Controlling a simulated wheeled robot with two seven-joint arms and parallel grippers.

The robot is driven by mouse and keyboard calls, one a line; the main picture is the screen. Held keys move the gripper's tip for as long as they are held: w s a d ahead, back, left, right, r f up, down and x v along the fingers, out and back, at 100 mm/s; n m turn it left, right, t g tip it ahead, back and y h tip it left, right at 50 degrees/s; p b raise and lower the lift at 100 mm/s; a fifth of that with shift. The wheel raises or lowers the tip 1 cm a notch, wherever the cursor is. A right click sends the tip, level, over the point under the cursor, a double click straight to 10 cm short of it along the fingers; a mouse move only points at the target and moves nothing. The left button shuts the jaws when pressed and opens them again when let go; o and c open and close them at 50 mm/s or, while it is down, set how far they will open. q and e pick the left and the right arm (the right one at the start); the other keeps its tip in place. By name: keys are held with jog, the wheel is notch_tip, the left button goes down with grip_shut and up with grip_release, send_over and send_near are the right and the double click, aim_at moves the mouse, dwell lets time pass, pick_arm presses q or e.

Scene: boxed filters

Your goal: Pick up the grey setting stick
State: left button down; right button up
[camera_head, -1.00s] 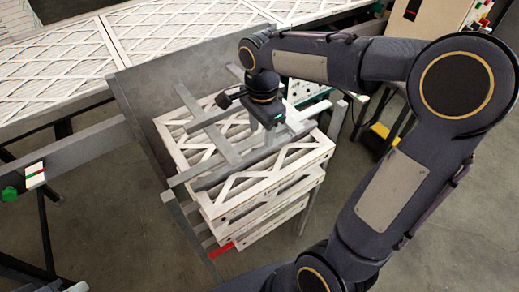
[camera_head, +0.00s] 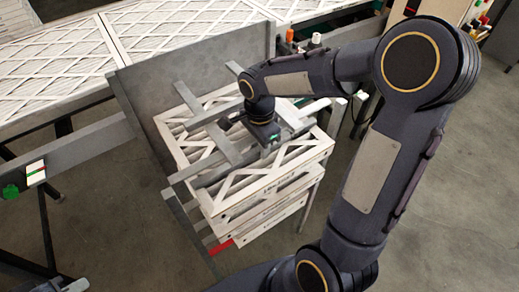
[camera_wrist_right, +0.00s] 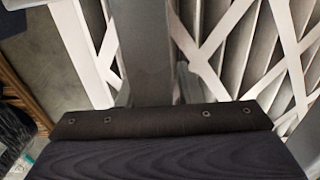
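Grey bars lie crossed on top of a stack of white-framed filters (camera_head: 265,183). I cannot tell for sure which bar is the setting stick. My right gripper (camera_head: 266,141) is low over the crossed bars, near the middle of the stack. In the right wrist view a grey bar (camera_wrist_right: 145,45) runs straight into the dark gripper body. The fingertips are hidden, so a grip does not show. My left gripper is out of view.
A grey upright panel (camera_head: 200,75) stands behind the stack, with a table of lattice filters (camera_head: 55,75) beyond it. A grey rail (camera_head: 90,145) with a green knob (camera_head: 10,191) lies to the left. A red piece (camera_head: 221,247) shows low on the stand. Floor at right is open.

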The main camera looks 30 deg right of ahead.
grip_shut()
jog(key=shift+r, duration=0.1)
jog(key=shift+r, duration=0.5)
jog(key=shift+s+r+b, duration=0.2)
jog(key=shift+s+r, duration=0.05)
jog(key=shift+r, duration=0.35)
jog(key=shift+s+r+b, duration=0.15)
jog(key=shift+s+r, duration=0.05)
jog(key=shift+r, duration=0.35)
jog(key=s+d+b, duration=0.1)
jog(key=s+b, duration=0.1)
jog(key=s, duration=1.4)
jog(key=w+a+r+n+p, duration=0.1)
jog(key=w+r+n+p, duration=0.4)
jog(key=w+r+p, duration=1.05)
jog(key=b, duration=0.8)
send_over(259, 148)
notch_tip(259, 148, down, 8)
jog(key=shift+f, duration=0.15)
